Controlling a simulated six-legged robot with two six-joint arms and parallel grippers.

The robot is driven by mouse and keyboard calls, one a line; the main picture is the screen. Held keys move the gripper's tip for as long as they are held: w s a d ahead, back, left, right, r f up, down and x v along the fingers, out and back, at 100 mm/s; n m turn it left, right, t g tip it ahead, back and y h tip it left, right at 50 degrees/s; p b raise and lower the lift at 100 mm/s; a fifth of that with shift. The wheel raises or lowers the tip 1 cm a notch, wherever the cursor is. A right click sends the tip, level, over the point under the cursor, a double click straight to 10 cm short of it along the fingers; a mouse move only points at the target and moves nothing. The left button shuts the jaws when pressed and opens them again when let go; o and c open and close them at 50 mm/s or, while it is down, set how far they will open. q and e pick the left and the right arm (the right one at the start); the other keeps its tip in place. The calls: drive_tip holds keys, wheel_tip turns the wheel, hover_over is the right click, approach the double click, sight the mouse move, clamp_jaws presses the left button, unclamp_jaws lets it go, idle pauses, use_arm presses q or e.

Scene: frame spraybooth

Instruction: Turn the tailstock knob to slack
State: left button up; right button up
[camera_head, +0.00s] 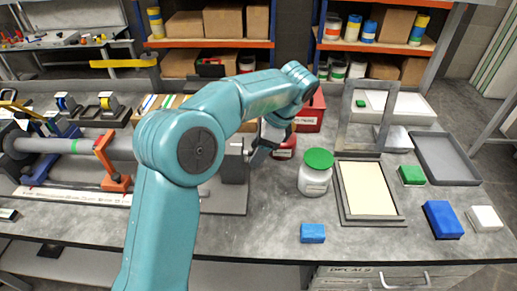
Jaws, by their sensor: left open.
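My left arm reaches up from the bottom and bends over the bench. Its left gripper (260,155) points down beside a grey block (235,166) on a flat grey base plate, which may be the tailstock. The gripper is open, and I see nothing held between its fingers. I cannot make out the tailstock knob; my arm covers part of this area. I cannot tell whether the gripper touches the block. My right gripper is not in view.
A grey tube (75,146) with an orange clamp (112,165) lies at left.

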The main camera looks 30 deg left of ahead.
use_arm(q)
drive_tip(key=shift+w, duration=0.1)
drive_tip(key=shift+c, duration=0.3)
drive_tip(key=shift+f, duration=0.1)
drive_tip(key=c, duration=1)
drive_tip(key=shift+o, duration=0.2)
drive_tip(key=n+t+y+b, duration=0.1)
drive_tip(key=t+y+b, duration=0.2)
drive_tip(key=b, duration=0.7)
drive_tip(key=s+f+n+t+y+b, duration=0.1)
drive_tip(key=t+y+b, duration=0.2)
drive_tip(key=b, duration=0.7)
drive_tip(key=f+n+t+y+b, duration=0.1)
drive_tip(key=n+t+y+b, duration=0.1)
drive_tip(key=t+b, duration=0.4)
drive_tip(key=shift+s+d+f+y+b, duration=0.15)
drive_tip(key=shift+y+b, duration=0.25)
drive_tip(key=shift+b, duration=0.65)
drive_tip(key=shift+s+d+y+b, duration=0.1)
drive_tip(key=shift+d+y+b, duration=0.25)
drive_tip(key=shift+b, duration=0.65)
drive_tip(key=shift+a+r+n+t+y+b, duration=0.1)
drive_tip(key=shift+r+n+t+y+b, duration=0.2)
drive_tip(key=shift+y+b, duration=0.7)
drive_tip(key=shift+h, duration=0.25)
